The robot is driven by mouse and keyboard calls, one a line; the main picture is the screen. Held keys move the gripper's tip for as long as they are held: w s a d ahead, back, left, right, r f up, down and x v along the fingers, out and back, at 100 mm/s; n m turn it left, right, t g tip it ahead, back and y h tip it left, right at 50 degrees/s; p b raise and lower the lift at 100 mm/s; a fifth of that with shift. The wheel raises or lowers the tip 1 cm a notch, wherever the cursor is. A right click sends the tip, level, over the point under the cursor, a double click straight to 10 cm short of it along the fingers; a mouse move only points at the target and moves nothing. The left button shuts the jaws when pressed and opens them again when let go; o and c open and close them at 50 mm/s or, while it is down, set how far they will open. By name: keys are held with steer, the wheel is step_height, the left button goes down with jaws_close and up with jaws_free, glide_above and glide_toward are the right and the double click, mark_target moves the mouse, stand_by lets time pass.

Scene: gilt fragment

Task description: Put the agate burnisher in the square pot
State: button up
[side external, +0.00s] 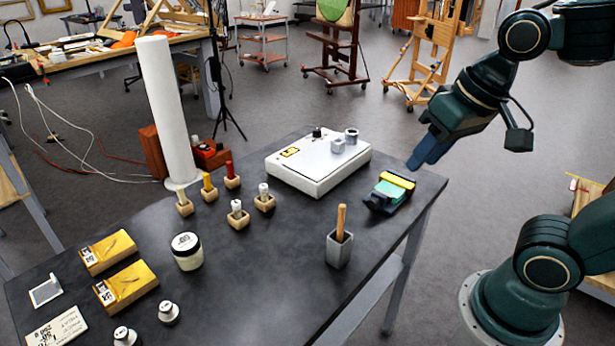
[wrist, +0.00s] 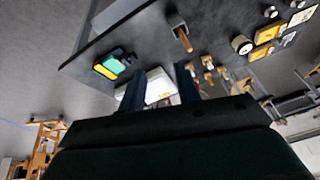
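A grey square pot (side external: 340,250) stands near the right front edge of the dark table. A tool with a plain wooden handle (side external: 342,222) stands in it, handle up and slightly tilted. Its lower end is hidden inside the pot, so I cannot tell whether it is the agate burnisher. The handle (wrist: 183,39) and pot (wrist: 176,21) also show at the top of the wrist view. My gripper (side external: 422,152) is above and beyond the table's right back corner, apart from the pot. In the wrist view its two blue fingers (wrist: 160,74) are spread with nothing held between them.
A white box (side external: 318,172) with small metal pieces on top and a green-and-yellow pad (side external: 391,190) lie at the back. Several brushes in wooden blocks (side external: 238,216), a lidded jar (side external: 187,252) and a tall white roll (side external: 166,110) stand left. Table centre is clear.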

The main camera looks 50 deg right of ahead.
steer(key=shift+s+d+f+n+t, duration=0.1)
steer(key=shift+s+d+n+t, duration=0.15)
steer(key=shift+s+n, duration=0.5)
steer(key=shift+s+d+n+t, duration=0.1)
steer(key=shift+s+n+t, duration=0.15)
steer(key=shift+s+n, duration=0.5)
steer(key=shift+w, duration=0.2)
